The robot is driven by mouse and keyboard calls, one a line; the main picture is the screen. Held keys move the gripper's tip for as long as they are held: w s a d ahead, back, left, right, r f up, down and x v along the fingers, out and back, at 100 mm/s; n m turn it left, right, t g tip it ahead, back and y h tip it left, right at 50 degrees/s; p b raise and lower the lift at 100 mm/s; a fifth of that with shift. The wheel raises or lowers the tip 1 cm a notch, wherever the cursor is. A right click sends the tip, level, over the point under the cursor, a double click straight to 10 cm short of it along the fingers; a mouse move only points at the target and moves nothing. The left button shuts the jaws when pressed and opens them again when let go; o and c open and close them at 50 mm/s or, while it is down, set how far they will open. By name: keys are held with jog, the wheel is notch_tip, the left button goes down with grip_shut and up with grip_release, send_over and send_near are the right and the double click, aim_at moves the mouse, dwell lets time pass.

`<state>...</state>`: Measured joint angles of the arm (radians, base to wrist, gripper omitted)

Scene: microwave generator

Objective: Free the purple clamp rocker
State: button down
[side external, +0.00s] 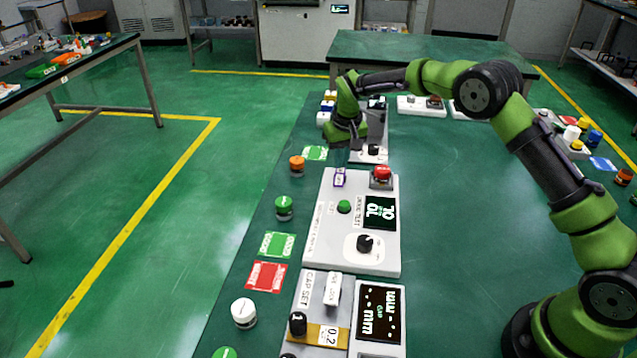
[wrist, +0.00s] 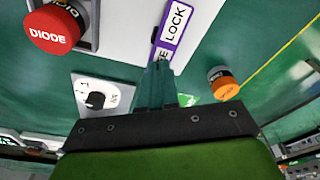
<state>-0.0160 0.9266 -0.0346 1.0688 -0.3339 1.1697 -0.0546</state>
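The purple clamp rocker (side external: 340,178) sits at the far left of the white panel in the middle of the bench in the side external view. In the wrist view it shows as a purple-framed white plate (wrist: 172,30) reading "LOCK", with an "E" at its lower end. My gripper's fingers (wrist: 155,85) lie close together with no visible gap, and their tips overlap the plate's lower end in the picture. I cannot tell whether they touch it. In the side external view my gripper (side external: 347,138) is just beyond the panel's far edge; its fingertips are unclear.
A red DIODE cap (wrist: 55,27) stands right of the rocker in the side external view. An orange-capped jar (side external: 297,166) stands to its left. A black knob (side external: 373,150) on another white unit is close to my gripper.

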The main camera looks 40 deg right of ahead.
jog(key=shift+s+a+f, duration=0.1)
jog(key=shift+f, duration=0.3)
jog(key=shift+r, duration=3.65)
jog(key=s+a+r+t, duration=0.1)
jog(key=s+r, duration=0.3)
jog(key=s, duration=0.7)
jog(key=s+a+r+t+y, duration=0.1)
jog(key=s+r, duration=0.3)
jog(key=s, duration=0.8)
jog(key=s+a+r+m+t+y, duration=0.1)
jog(key=s+r, duration=0.4)
jog(key=s, duration=0.7)
jog(key=shift+a+t, duration=0.5)
jog(key=shift+t, duration=0.7)
